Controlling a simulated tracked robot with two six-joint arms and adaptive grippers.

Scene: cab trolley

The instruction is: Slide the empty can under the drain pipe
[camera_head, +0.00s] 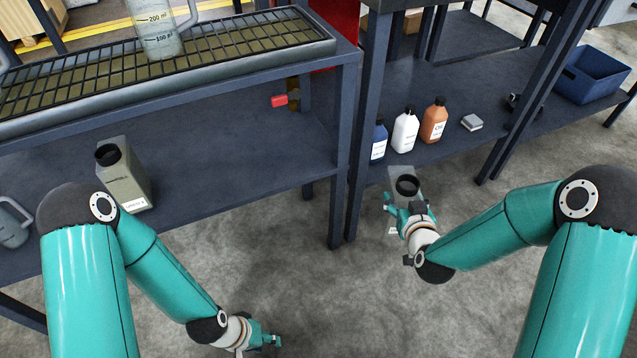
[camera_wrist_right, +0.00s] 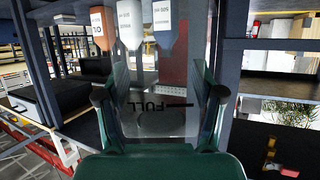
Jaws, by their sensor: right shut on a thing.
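A see-through can (camera_head: 404,173) with a black opening is in my right gripper (camera_head: 397,205), held over the floor in front of the gap between the two benches. In the right wrist view the can (camera_wrist_right: 158,125) sits between both fingers, with a FULL mark upside down on it. A grey can (camera_head: 125,180) with a black neck and a label stands on the lower shelf at left. A brass fitting (camera_head: 292,88) with a red handle (camera_head: 279,101) hangs under the grated tray; I cannot make out a pipe end. My left gripper (camera_head: 264,343) is low over the floor; its fingers are unclear.
The lower shelf (camera_head: 235,150) is clear between the grey can and the bench leg (camera_head: 342,150). Blue, white and orange bottles (camera_head: 405,130) stand on the right shelf. A measuring jug (camera_head: 158,30) stands on the grate; another jug (camera_head: 12,225) is at far left.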

